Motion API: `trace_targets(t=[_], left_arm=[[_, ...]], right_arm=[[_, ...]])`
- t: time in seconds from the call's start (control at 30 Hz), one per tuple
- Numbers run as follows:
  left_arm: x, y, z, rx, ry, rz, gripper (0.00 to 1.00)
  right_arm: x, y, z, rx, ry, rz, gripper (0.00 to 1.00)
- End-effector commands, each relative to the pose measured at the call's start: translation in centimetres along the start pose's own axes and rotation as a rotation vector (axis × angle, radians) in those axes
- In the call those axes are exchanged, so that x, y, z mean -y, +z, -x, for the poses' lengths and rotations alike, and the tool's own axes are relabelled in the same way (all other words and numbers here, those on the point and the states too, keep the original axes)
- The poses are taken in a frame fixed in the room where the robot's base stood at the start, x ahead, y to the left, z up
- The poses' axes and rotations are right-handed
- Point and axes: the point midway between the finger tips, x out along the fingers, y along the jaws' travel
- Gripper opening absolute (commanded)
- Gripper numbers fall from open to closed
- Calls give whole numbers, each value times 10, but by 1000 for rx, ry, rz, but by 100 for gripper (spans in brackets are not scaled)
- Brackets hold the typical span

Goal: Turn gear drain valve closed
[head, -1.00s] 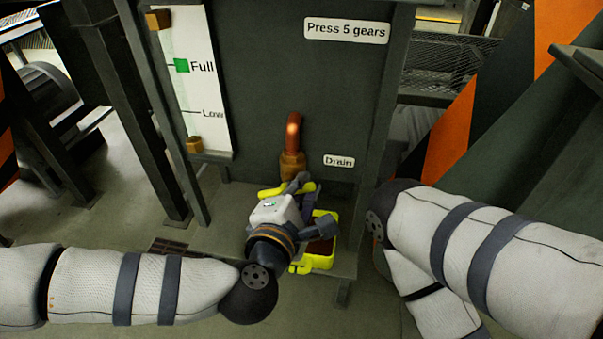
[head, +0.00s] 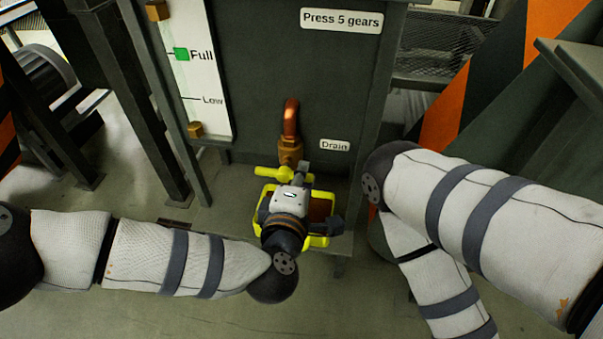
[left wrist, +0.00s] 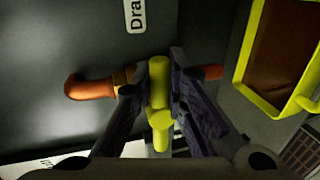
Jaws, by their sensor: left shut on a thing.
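The drain valve has a yellow handle (head: 268,173) below a copper pipe (head: 291,118) and brass fitting, beside the "Drain" label (head: 335,145). In the head view the handle lies roughly crosswise, partly hidden by my left gripper (head: 299,174). In the left wrist view the yellow handle (left wrist: 160,85) is between the two fingers of my left gripper (left wrist: 158,85), which is shut on it. The copper pipe (left wrist: 90,90) runs behind the fingers. My right arm is at the right; its gripper is out of view.
A yellow-rimmed tray (head: 318,241) with brown contents stands below the valve, partly hidden by my left gripper; it also shows in the left wrist view (left wrist: 247,45). A level gauge (head: 202,75) with a green marker by "Full" is on the tank. A dark post (head: 135,95) stands left.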

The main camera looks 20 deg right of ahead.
Motion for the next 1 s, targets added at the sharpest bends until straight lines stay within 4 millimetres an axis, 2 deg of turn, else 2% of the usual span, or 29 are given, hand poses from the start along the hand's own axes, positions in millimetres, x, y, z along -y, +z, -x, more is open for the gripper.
trace_targets(t=[0.27, 0.3, 0.37, 0.67, 0.77, 1.0], left_arm=[[1, -1, 0, -3, -1, -3, 0], [1, -1, 0, -3, -1, -3, 19], [1, -1, 0, -2, -1, -2, 33], [0, 0, 1, -1, -1, -1, 34], [1, 0, 13, 1, -2, -1, 34], [1, 0, 77, 2, -3, -1, 34]], right_arm=[[0, 0, 0, 0, 0, 0, 40], [0, 0, 0, 0, 0, 0, 40], [0, 0, 0, 0, 0, 0, 40], [0, 0, 0, 0, 0, 0, 40], [0, 0, 0, 0, 0, 0, 40], [0, 0, 0, 0, 0, 0, 40]])
